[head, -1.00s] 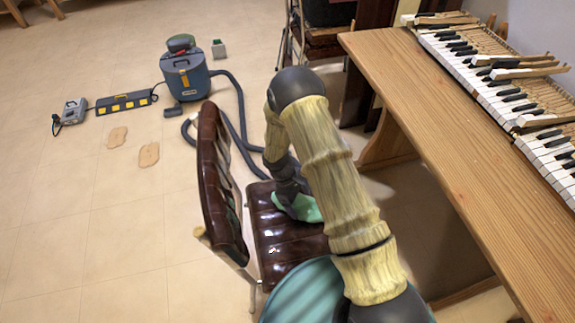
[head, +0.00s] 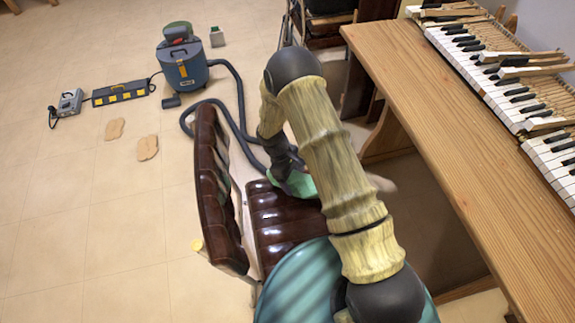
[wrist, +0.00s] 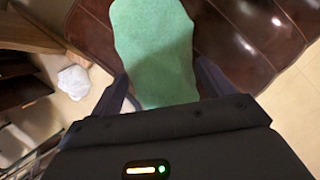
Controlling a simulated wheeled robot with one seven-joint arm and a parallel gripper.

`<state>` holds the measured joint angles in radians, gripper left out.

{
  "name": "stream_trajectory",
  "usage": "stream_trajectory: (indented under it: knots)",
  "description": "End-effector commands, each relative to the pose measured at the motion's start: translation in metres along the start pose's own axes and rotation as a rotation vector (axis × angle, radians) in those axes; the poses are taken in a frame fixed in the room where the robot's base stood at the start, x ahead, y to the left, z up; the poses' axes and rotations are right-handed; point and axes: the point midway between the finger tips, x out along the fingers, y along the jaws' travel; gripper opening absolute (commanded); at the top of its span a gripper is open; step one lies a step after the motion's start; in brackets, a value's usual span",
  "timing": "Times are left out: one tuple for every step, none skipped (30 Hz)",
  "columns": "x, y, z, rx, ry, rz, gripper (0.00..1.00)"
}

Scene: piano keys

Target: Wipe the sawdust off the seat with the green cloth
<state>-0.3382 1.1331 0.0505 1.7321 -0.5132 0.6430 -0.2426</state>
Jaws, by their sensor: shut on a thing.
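The green cloth (wrist: 153,50) is held in my gripper (wrist: 158,92), spread flat between the fingers in the wrist view. In the head view the cloth (head: 299,186) shows at the far end of the seat, partly behind my arm. The seat (head: 272,218) is dark brown padded leather on a chair with a matching backrest (head: 213,180). The seat also shows in the wrist view (wrist: 232,40), beside and beyond the cloth. I cannot make out sawdust on the visible seat. Whether the cloth presses on the seat is hard to tell.
A wooden bench (head: 440,130) with piano keys (head: 500,85) stands at the right. A blue vacuum (head: 183,68) with a dark hose (head: 240,105), a power strip (head: 120,93) and a grey box (head: 70,102) lie on the floor. A white crumpled thing (wrist: 74,80) shows in the wrist view.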

Motion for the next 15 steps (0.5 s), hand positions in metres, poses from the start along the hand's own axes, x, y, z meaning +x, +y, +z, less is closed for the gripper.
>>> stream_trajectory:
  knots:
    - [-0.006, -0.001, 0.003, -0.002, -0.003, -0.003, 0.55]
    - [-0.008, -0.001, 0.005, -0.001, -0.003, -0.003, 0.55]
    - [-0.01, 0.0, 0.007, 0.002, -0.003, -0.004, 0.55]
    - [-0.013, 0.001, 0.009, 0.003, -0.003, -0.005, 0.55]
    - [-0.015, 0.001, 0.011, 0.005, -0.003, -0.005, 0.55]
    - [-0.018, 0.002, 0.013, 0.007, -0.003, -0.006, 0.55]
    - [-0.021, 0.002, 0.014, 0.007, -0.003, -0.006, 0.55]
    - [-0.023, 0.002, 0.015, 0.008, -0.003, -0.006, 0.55]
    - [-0.027, 0.002, 0.017, 0.007, -0.003, -0.006, 0.55]
    - [-0.029, 0.002, 0.018, 0.007, -0.003, -0.006, 0.55]
    - [-0.032, 0.002, 0.018, 0.006, -0.003, -0.006, 0.55]
    - [-0.035, 0.002, 0.019, 0.005, -0.003, -0.005, 0.55]
    - [-0.038, 0.002, 0.02, 0.005, -0.003, -0.005, 0.55]
    - [-0.041, 0.001, 0.021, 0.004, -0.003, -0.005, 0.55]
    - [-0.044, 0.001, 0.022, 0.004, -0.003, -0.005, 0.55]
